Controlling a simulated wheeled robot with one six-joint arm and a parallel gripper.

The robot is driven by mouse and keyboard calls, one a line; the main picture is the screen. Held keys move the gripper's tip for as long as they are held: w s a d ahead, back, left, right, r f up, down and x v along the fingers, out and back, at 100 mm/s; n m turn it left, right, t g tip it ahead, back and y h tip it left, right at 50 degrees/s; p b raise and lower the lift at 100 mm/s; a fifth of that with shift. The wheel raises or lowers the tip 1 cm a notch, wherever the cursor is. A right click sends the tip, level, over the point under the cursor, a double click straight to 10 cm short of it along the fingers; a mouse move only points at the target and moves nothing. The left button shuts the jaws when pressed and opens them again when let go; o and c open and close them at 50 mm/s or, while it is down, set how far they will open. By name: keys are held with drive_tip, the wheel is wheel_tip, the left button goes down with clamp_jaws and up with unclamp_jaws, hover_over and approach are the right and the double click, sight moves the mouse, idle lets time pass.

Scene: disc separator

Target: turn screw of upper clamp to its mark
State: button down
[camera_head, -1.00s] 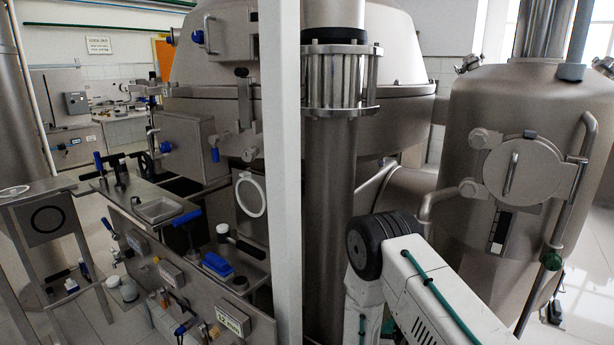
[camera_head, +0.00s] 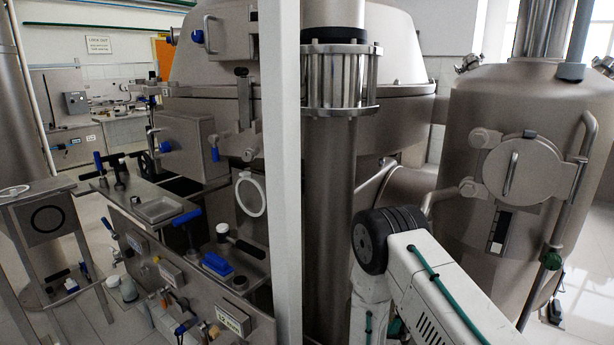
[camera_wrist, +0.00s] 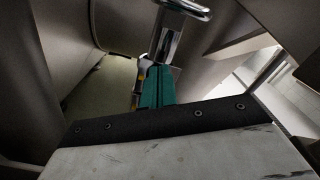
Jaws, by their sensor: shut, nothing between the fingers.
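My gripper (camera_wrist: 156,84) shows in the wrist view as teal fingers, shut with nothing between them. A shiny metal post with a ring at its top (camera_wrist: 168,38) stands just past the fingertips. It may be the clamp's screw, but I cannot be sure. I cannot tell whether the fingers touch it. Small orange-yellow bits show beside the fingers, partly hidden by them. No mark can be made out. In the head view my gripper is out of sight, and I cannot pick out the upper clamp there.
A thick steel column (camera_head: 334,200) and a white upright post (camera_head: 284,170) stand in front of the large separator body (camera_head: 398,105). A steel tank (camera_head: 475,120) with a round hatch stands at right. A bench with blue-handled tools (camera_head: 217,264) fills the left.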

drive_tip(key=v, duration=0.6)
drive_tip(key=shift+r, duration=0.35)
idle(0.3)
